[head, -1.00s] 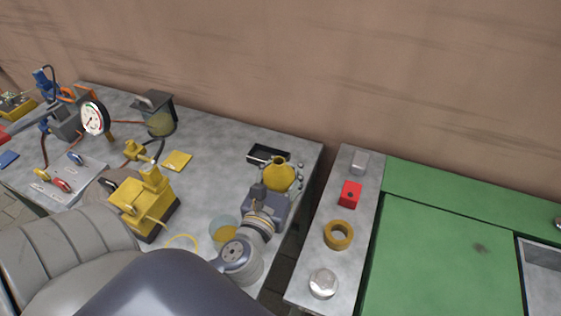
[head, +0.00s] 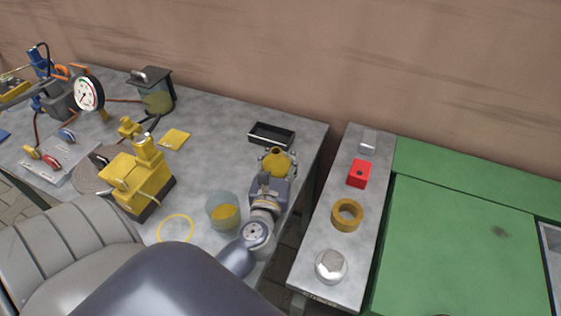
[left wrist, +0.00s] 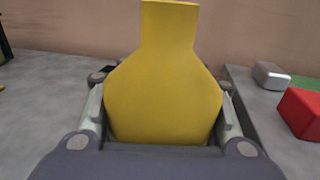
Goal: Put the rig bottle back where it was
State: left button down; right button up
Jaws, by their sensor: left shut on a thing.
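The rig bottle (head: 277,163) is yellow with a narrower neck. My left gripper (head: 276,158) is shut on its wide body, near the right end of the grey bench. In the left wrist view the bottle (left wrist: 163,95) fills the middle, neck up, with a finger on each side. Its base is hidden, so I cannot tell whether it touches the bench. A yellow ring mark (head: 176,229) lies empty on the bench, left of the gripper. My right gripper is not in view.
A clear beaker with yellow contents (head: 222,211) stands between ring and gripper. A yellow block-shaped device (head: 137,183) stands left of the ring. A black tray (head: 271,134) is behind the bottle. A narrow side table (head: 325,235) holds several parts beyond a gap.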

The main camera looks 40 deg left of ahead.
pick_arm(q)
jog(key=shift+f, duration=0.7)
jog(key=shift+f, duration=0.2)
jog(key=c, duration=1)
grip_release()
jog(key=shift+c, duration=0.2)
jog(key=shift+o, duration=1.4)
